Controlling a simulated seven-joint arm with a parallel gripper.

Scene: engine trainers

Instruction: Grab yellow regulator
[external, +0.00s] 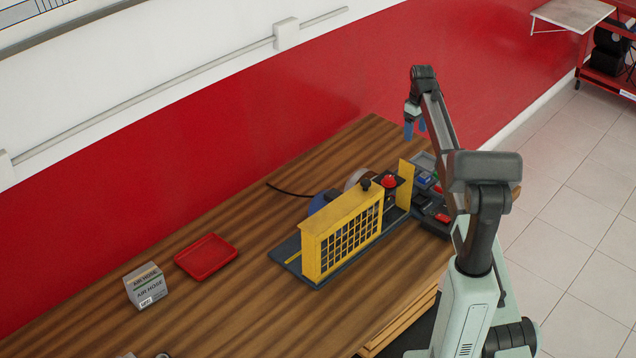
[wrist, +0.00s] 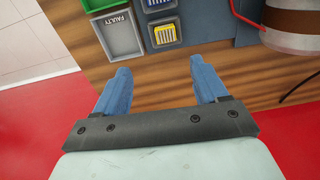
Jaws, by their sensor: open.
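A small yellow block with pale stripes sits in a dark bin in the wrist view; it looks like the yellow regulator (wrist: 165,36). I cannot make it out clearly in the external view. My gripper (external: 415,130) hangs above the far right end of the wooden table, near the bins. In the wrist view my gripper (wrist: 160,66) has its two blue fingers wide apart, with nothing between them. The yellow block lies just beyond the fingertips, between their lines. The fingers are apart from it.
A grey bin marked FAULTY (wrist: 110,36) and a bin with a blue part (wrist: 158,3) adjoin the yellow block's bin. The trainer with its yellow guard (external: 318,243) stands beside the bins. A red tray (external: 207,257) and an air hose box (external: 147,286) lie left.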

